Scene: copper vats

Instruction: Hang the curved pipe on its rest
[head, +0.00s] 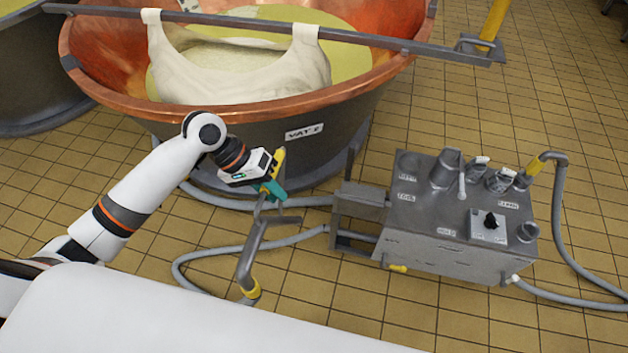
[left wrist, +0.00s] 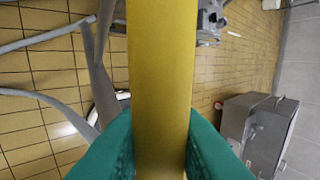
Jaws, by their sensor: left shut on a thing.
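The curved pipe (head: 250,245) is a grey metal tube with a yellow grip at its upper end and a yellow collar at its lower end, where a grey hose joins it. My left gripper (head: 271,187), with teal fingers, is shut on the yellow grip and holds the pipe up in front of the vat. In the left wrist view the yellow grip (left wrist: 160,80) runs upright between the two teal fingers. A grey bracket (head: 360,195) with a short upright sticks out from the left side of the steel cart, apart from the pipe; I cannot tell whether it is the rest.
The steel cart (head: 455,225) stands at right with several cups, a small control box and hoses. The copper vat (head: 400,45) with a cloth hung from a bar (head: 380,42) stands behind. Grey hose (head: 210,252) lies on the tiled floor.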

